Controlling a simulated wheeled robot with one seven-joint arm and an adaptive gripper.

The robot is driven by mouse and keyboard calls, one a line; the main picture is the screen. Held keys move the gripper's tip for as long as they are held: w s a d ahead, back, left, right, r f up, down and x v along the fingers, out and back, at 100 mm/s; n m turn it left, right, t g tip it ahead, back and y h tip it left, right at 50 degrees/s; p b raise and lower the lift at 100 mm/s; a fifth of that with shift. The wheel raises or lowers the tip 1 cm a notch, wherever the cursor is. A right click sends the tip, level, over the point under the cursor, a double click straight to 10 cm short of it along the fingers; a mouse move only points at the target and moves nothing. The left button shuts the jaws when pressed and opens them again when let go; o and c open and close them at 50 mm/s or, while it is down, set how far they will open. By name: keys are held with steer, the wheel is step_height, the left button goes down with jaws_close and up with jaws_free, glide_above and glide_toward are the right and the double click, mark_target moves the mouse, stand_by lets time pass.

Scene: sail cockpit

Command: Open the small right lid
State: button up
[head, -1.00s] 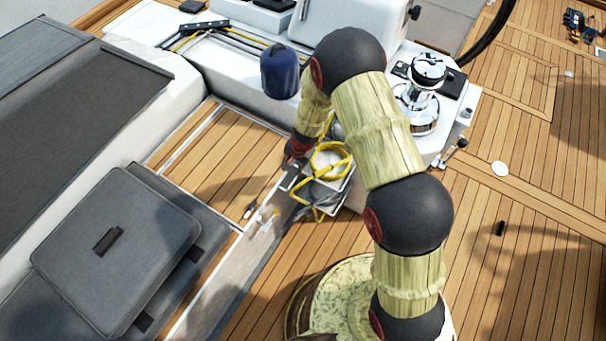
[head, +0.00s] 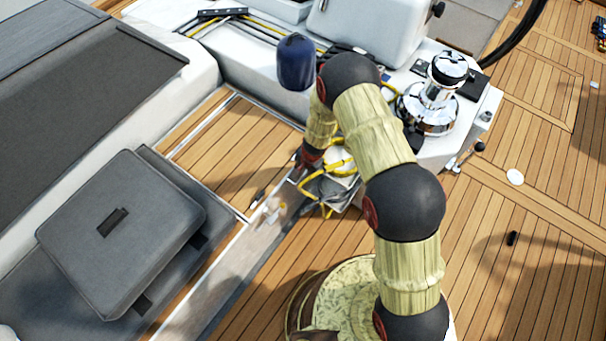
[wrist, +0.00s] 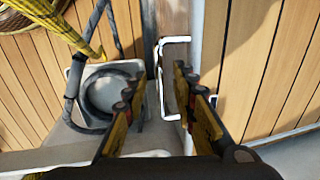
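My gripper (wrist: 158,76) is open in the wrist view, its two yellow and black fingers apart. A bent metal handle (wrist: 186,40) lies between and just beyond the fingertips, beside a pale strip. I see no finger closed on it. Right of the strip is a slatted wooden panel (wrist: 264,62). A wooden panel (head: 232,140) with metal edging also shows in the head view. Which panel is the small right lid is not clear, and I see none raised. In the head view my gripper is at the panel's right end, mostly hidden by the arm and yellow rope.
A grey box with a round pale disc (wrist: 104,95) sits left of the fingers, near yellow rope (wrist: 62,22). In the head view a chrome winch (head: 440,95), a blue cover (head: 295,62) and a grey cushion (head: 120,230) stand around the arm. The deck at right is mostly clear.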

steer(key=c, duration=0.3)
steer(key=c, duration=0.4)
jaws_close()
stand_by(0.3)
